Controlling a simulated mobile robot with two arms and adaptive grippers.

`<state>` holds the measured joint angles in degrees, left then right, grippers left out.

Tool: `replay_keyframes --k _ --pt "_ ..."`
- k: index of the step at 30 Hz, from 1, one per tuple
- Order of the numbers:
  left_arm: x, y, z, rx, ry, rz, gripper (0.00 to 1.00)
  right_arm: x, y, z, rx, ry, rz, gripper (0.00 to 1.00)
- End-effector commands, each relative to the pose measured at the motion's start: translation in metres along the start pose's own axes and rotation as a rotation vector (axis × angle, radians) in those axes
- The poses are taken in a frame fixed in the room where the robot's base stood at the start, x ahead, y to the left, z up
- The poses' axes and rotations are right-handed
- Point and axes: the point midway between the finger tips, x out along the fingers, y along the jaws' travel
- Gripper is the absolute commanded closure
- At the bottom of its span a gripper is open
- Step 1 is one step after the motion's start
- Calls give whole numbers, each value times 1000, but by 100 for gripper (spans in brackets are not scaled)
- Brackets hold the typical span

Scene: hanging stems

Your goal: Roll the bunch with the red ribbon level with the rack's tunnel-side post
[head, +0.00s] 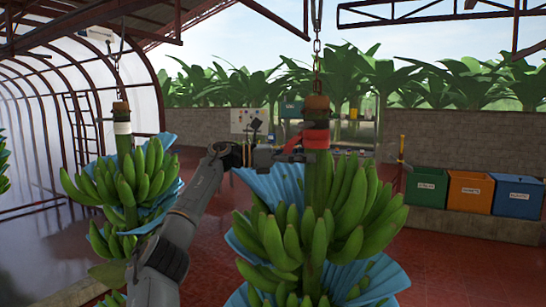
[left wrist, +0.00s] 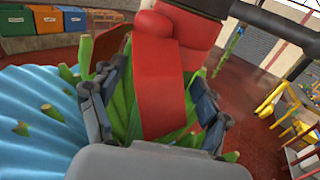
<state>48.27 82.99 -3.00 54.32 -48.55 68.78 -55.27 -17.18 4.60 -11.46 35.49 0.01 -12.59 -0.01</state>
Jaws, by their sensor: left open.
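The bunch with the red ribbon (head: 345,205) hangs upright from a chain in the middle of the head view, with blue sheets between its green bananas. Its red ribbon (head: 316,138) is around the upper stem and fills the middle of the left wrist view (left wrist: 162,90). My left gripper (head: 290,150) is at the stem, at ribbon height, coming from the left. In the left wrist view its open fingers (left wrist: 152,112) stand on either side of the stem. I cannot tell if they touch it. My right gripper is not in view. I cannot clearly identify the rack's tunnel-side post.
Another bunch (head: 135,190) with a white ribbon (head: 122,128) hangs at the left, close to my left arm. Green (head: 427,187), orange (head: 470,191) and blue (head: 517,196) bins stand at the right. A yellow frame (left wrist: 287,110) shows in the left wrist view. Red floor is open behind.

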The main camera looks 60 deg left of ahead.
Motion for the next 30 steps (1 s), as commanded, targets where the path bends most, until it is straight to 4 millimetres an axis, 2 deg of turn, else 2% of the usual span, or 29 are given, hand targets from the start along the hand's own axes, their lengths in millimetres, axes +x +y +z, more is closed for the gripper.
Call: replay_keyframes --k 16,30 --pt "-26 0 -1 0 4 0 24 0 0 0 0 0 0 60" --pt "-80 1 0 0 -2 0 24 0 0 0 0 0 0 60"
